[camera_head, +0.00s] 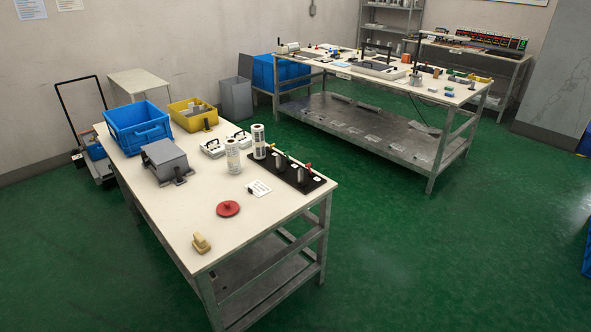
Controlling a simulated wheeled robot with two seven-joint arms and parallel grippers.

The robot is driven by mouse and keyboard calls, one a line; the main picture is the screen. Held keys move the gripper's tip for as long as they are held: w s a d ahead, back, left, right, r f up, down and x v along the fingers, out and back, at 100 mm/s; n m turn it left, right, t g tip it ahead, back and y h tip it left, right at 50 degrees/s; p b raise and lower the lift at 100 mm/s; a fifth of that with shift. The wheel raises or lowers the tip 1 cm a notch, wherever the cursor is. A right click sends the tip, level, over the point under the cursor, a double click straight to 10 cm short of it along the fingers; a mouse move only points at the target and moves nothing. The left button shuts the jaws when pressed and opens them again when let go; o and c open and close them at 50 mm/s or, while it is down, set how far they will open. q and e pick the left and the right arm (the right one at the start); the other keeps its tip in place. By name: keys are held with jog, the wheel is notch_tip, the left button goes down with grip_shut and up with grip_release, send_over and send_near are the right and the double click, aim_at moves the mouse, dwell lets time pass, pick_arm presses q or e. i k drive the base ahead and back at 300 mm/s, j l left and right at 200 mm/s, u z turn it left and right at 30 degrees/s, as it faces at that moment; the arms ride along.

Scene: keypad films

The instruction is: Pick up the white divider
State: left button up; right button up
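I cannot tell for sure which thing is the white divider. Two small white pieces with dark handles, a left one (212,149) and a right one (240,140), lie on the near table (180,215), behind two white-and-grey cylinders. A small white card (259,189) with dark marks lies in front of the black board. Neither of my grippers is in view.
The near table also holds a blue crate (137,128), a yellow bin (193,113), a grey box (164,158), a red disc (228,209), a tan block (201,243) and a black board (291,171). A cluttered far table (440,87) stands behind. Green floor (400,260) is open at right.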

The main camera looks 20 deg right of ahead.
aim_at(190, 110)
jog(key=i+l+z, duration=0.15)
jog(key=i+l, duration=0.35)
jog(key=i+l+u, duration=0.25)
jog(key=i+l, duration=0.15)
jog(key=l, duration=0.15)
jog(key=i+l+u, duration=0.1)
jog(key=l, duration=0.25)
jog(key=i+l+u, duration=0.25)
jog(key=i+l, duration=0.2)
jog(key=l, duration=0.2)
jog(key=i+l+u, duration=0.15)
jog(key=l, duration=0.2)
jog(key=i+l+u, duration=0.1)
jog(key=l, duration=0.3)
jog(key=i+l+u, duration=0.15)
jog(key=l, duration=0.2)
